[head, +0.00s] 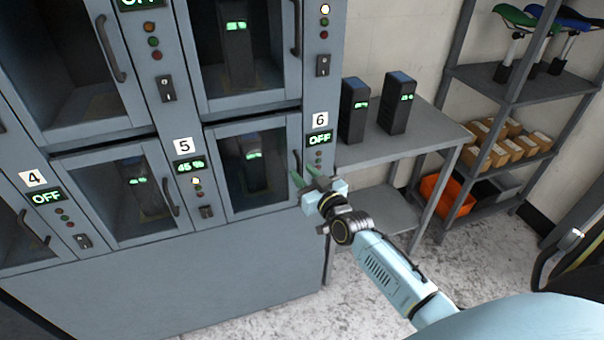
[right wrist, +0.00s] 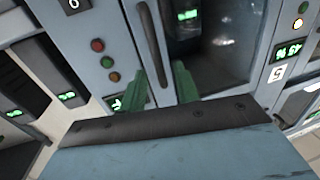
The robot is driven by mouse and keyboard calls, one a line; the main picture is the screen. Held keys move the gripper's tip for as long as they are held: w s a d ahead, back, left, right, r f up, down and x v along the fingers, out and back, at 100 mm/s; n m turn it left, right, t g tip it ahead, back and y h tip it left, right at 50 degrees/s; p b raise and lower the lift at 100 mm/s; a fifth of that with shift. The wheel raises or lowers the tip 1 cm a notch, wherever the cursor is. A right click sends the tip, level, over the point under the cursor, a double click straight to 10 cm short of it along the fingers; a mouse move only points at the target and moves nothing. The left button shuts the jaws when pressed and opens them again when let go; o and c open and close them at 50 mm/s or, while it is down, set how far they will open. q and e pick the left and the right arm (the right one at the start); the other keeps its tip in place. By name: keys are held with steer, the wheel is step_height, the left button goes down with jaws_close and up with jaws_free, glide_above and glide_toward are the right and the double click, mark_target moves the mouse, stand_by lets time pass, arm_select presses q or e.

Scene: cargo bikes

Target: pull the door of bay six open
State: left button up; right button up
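The bay six door (head: 225,133) is a grey frame with a glass pane, and it is closed. A dark battery with a green display stands behind the glass. Its dark upright handle (head: 297,160) is at the door's right edge; in the right wrist view the handle (right wrist: 150,40) runs down toward the fingers. My right gripper (head: 305,176) has green fingers spread apart, close to the handle's lower end. In the right wrist view the fingers (right wrist: 172,85) overlap that end, and I cannot tell whether they surround it. My left gripper is not in view.
The number 6 plate (head: 320,120) and an OFF display (head: 320,139) sit right of the door. A grey table (head: 425,130) with two black batteries stands beside the cabinet. A shelf rack (head: 530,88) is further right. The floor before the cabinet is clear.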

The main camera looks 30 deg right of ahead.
steer(key=shift+w, duration=0.75)
steer(key=shift+c, duration=0.3)
jaws_close()
